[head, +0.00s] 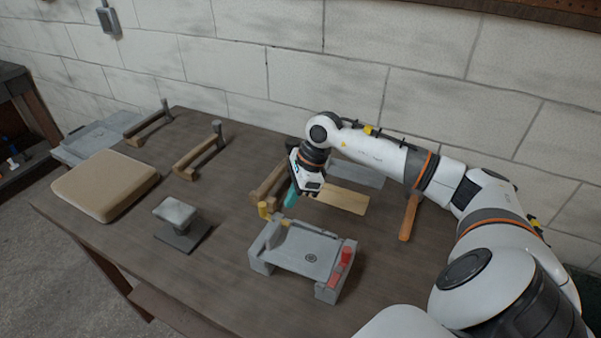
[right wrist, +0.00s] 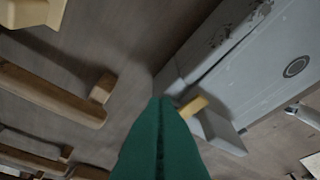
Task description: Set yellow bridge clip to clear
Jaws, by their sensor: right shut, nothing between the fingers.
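The yellow bridge clip (head: 264,210) is at the back left corner of a grey bench frame (head: 305,255). In the right wrist view the yellow clip (right wrist: 193,106) shows as a short bar at a corner of the grey frame (right wrist: 245,60). My right gripper (head: 291,198) has teal fingers and is above and just behind that corner. Its fingers (right wrist: 165,105) are pressed together and empty. They look close to the clip, but I cannot tell whether they touch it. A red clip (head: 346,256) sits at the frame's right side. My left gripper is not in view.
A tan pad (head: 105,184) and a grey stand (head: 176,212) are on the left. A wooden board (head: 343,198) and an orange-brown strip (head: 409,217) lie behind right. The front left tabletop is clear.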

